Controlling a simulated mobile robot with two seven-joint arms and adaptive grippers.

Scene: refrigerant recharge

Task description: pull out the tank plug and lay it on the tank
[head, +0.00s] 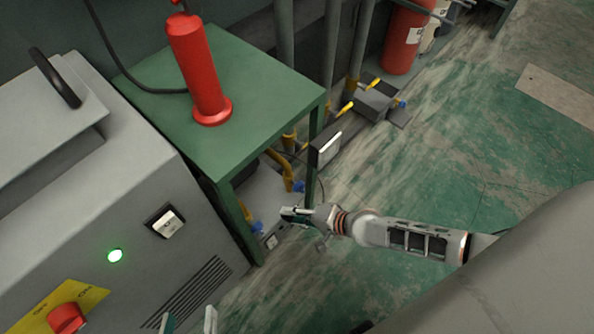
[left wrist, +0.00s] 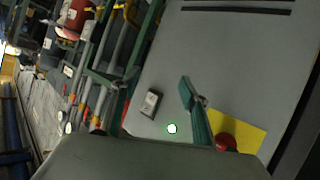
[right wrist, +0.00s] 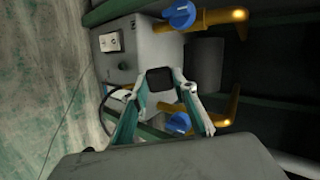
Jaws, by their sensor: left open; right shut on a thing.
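The tank appears to be the grey box (head: 262,188) on the floor beside and partly under the green table; it also shows in the right wrist view (right wrist: 150,45), with a blue-handled valve (right wrist: 179,15) on it. My right gripper (head: 293,213) reaches in over it from the right. In the right wrist view its fingertips (right wrist: 160,75) close around a small dark square piece, which I take as the tank plug (right wrist: 160,82). I cannot tell whether the plug still sits in the tank. My left gripper (head: 190,322) is open and empty in front of the grey machine; the left wrist view shows its fingers (left wrist: 194,96).
The grey machine (head: 130,180) with a green light and red knob fills the left. A red cylinder (head: 199,70) stands on the green table (head: 265,75). Yellow pipes (head: 283,172) are close by my right gripper. Open floor (head: 450,130) lies to the right.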

